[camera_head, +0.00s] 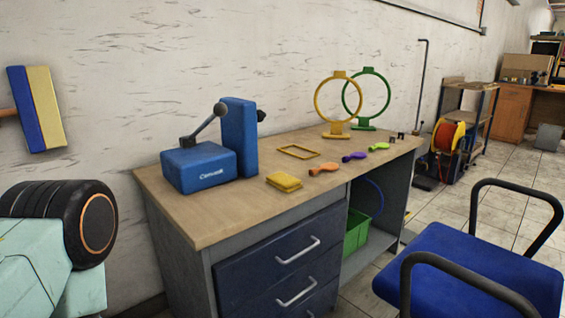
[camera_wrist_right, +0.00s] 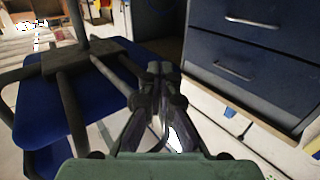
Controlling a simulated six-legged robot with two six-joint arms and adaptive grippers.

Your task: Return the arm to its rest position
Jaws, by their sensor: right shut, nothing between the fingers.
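My right gripper (camera_wrist_right: 161,70) shows in the right wrist view. Its two fingers meet at the tips and hold nothing. It is beside the blue drawer cabinet (camera_wrist_right: 232,45) and a blue chair (camera_wrist_right: 60,98), away from the things on the tabletop. My right gripper does not show in the head view. My left gripper shows in neither view.
The blue chair (camera_head: 470,270) stands at the front right.

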